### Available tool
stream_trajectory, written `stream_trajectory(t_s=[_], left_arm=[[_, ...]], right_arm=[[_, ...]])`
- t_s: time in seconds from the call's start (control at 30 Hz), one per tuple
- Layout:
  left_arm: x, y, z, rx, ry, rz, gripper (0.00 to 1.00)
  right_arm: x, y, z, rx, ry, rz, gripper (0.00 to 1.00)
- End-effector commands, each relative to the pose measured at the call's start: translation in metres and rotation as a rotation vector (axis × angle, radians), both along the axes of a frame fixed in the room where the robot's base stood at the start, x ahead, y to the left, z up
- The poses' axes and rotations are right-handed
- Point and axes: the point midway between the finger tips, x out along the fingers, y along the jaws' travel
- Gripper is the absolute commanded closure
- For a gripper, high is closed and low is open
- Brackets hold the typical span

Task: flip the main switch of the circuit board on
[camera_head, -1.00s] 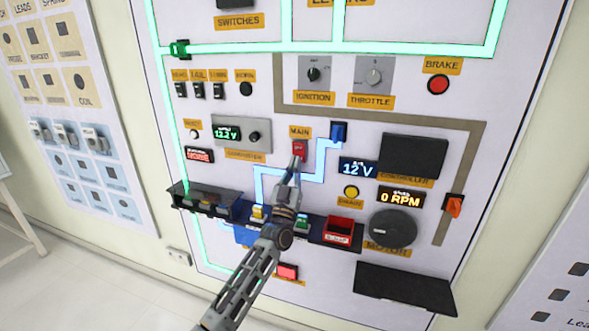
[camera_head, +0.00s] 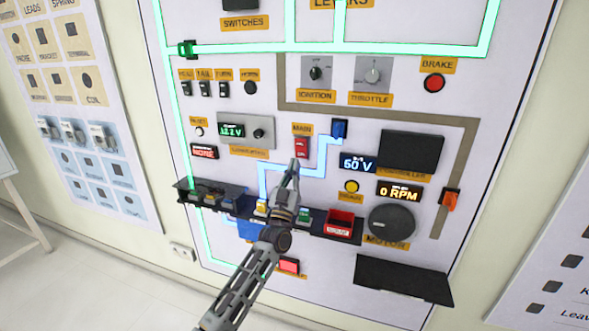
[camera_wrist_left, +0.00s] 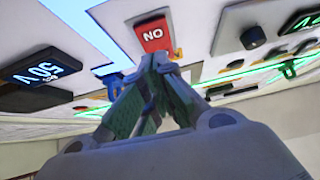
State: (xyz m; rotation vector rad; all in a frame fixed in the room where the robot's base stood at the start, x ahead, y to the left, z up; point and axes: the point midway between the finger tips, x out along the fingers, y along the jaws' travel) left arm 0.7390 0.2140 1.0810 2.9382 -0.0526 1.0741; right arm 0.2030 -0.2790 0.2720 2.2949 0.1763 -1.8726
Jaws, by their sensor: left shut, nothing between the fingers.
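The main switch (camera_head: 302,147) is a small red rocker under the MAIN label on the white board. In the left wrist view the red switch (camera_wrist_left: 153,35) shows the word ON upside down. My left gripper (camera_head: 293,165) is shut and empty, its tips just below the switch's lower edge. In the left wrist view the closed fingertips (camera_wrist_left: 158,60) are close to the switch; I cannot tell whether they touch it. My right gripper is not in view.
A black shelf (camera_head: 268,216) juts out below, with a red bin (camera_head: 340,224) on it. The ignition knob (camera_head: 316,74), a blue part (camera_head: 339,129), an orange lever (camera_head: 450,199) and the motor disc (camera_head: 392,223) surround the switch area.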

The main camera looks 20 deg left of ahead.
Motion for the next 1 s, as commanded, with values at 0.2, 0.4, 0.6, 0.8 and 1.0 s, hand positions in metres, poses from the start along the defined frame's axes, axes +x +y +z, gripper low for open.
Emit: stream_trajectory(t_s=[0.2, 0.4, 0.6, 0.8, 1.0], left_arm=[[-0.006, 0.0, -0.009, -0.001, 0.001, -0.001, 1.0], [-0.013, 0.001, -0.02, 0.0, 0.002, 0.0, 1.0], [-0.024, 0.001, -0.035, 0.001, 0.002, 0.001, 1.0], [-0.038, 0.001, -0.057, 0.002, 0.003, 0.0, 1.0], [-0.051, 0.002, -0.073, -0.001, 0.001, -0.001, 1.0]], right_arm=[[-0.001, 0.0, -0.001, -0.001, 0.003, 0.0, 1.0], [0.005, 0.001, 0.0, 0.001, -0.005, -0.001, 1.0], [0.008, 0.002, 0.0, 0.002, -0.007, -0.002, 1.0], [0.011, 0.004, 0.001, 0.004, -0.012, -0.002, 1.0], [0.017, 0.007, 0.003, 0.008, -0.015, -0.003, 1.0]])
